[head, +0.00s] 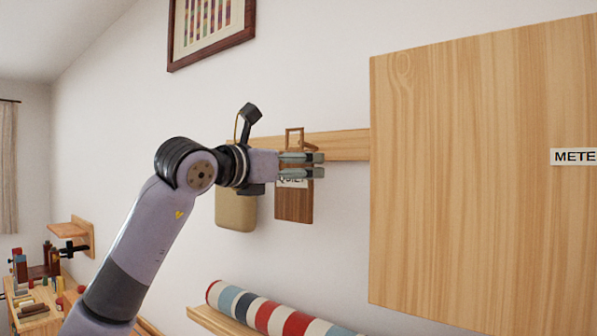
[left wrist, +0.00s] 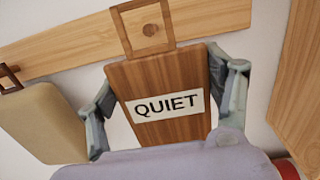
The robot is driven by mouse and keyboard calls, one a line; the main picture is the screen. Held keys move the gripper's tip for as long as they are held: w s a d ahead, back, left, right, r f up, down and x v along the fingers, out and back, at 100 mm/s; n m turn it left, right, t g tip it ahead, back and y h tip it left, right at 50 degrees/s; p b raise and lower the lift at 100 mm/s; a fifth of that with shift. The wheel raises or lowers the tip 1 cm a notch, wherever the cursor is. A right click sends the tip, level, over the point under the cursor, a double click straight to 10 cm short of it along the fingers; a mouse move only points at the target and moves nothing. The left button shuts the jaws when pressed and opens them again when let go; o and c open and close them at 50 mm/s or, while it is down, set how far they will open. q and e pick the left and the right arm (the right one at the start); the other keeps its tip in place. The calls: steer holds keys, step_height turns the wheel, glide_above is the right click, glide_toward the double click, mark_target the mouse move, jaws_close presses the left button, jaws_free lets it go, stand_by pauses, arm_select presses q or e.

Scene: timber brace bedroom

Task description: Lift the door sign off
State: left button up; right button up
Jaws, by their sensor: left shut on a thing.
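The door sign (head: 294,205) is a brown wooden board with a white QUIET label. It hangs by a square wooden loop (head: 294,138) from the wall rail (head: 345,145). In the left wrist view the sign (left wrist: 150,78) is seen face-on, its loop (left wrist: 141,27) around a round peg on the rail. My left gripper (head: 318,165) is at the upper part of the sign, and in the left wrist view its fingers (left wrist: 160,95) stand at the sign's two side edges, shut on it. My right gripper is not in view.
A beige padded object (head: 236,212) hangs on the rail just left of the sign. A large wooden panel marked METE (head: 470,180) stands out at the right. A striped roll (head: 270,310) lies on a shelf below. A framed picture (head: 208,28) hangs above.

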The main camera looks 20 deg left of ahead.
arm_select(q)
steer(key=shift+r+b+v, duration=0.15)
steer(key=shift+b+v, duration=0.3)
steer(key=shift+v, duration=0.65)
steer(key=shift+r+b+v, duration=0.1)
steer(key=shift+b+v, duration=0.3)
steer(key=shift+v, duration=0.75)
